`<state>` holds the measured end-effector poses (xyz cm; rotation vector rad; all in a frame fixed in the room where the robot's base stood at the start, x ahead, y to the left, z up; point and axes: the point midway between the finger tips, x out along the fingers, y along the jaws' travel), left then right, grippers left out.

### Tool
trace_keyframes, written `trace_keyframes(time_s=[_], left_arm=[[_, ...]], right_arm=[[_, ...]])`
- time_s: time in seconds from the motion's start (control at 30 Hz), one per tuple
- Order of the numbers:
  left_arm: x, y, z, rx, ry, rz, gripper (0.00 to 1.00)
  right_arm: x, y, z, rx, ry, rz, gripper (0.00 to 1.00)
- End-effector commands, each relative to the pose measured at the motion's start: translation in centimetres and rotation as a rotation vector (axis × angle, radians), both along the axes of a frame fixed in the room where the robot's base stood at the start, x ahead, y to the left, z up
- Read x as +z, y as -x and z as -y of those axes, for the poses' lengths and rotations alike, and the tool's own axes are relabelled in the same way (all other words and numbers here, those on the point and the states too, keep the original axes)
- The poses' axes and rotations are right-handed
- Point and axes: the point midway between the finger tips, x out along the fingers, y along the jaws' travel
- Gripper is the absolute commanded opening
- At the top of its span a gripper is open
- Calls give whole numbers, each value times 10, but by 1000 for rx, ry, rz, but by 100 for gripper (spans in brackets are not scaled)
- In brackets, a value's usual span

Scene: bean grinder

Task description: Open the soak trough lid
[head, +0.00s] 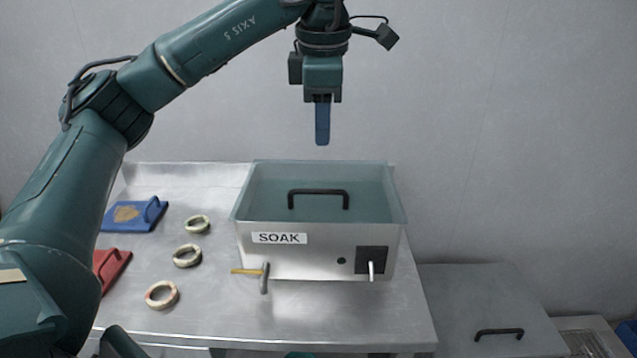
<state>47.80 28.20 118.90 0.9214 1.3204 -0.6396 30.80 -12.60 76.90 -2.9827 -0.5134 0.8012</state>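The soak trough (320,258) is a steel box labelled SOAK on the metal bench. Its see-through greenish lid (370,195) lies shut on top, with a black bar handle (318,192) across it. My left gripper (322,142) points straight down in the air above the trough, apart from the lid and handle. Its blue fingers show as one strip from this side, so I cannot tell whether they are apart; nothing shows hanging from them. My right gripper is not in view.
A lower metal cover (480,300) stands right. A wall is behind.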

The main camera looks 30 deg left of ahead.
Motion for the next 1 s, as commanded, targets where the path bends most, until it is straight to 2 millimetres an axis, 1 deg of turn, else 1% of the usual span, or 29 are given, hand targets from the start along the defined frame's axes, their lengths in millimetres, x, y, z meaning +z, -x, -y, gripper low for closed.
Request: trace_keyframes(time_s=[0.03, 0.2, 0.5, 0.6, 0.7, 1.0], left_arm=[[-13, -1, -1, -1, 0, -5, 33], [-50, -7, -4, 0, 3, -6, 33], [-99, -16, -10, 0, 2, -3, 33], [-109, -18, -11, 0, 3, -3, 33], [-114, -19, -11, -2, 4, -1, 33], [-116, -19, -11, -2, 3, 0, 33]], right_arm=[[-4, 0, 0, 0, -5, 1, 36], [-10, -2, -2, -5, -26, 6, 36], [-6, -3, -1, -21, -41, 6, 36], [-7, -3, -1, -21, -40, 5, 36], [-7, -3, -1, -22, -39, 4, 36], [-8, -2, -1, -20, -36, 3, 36]])
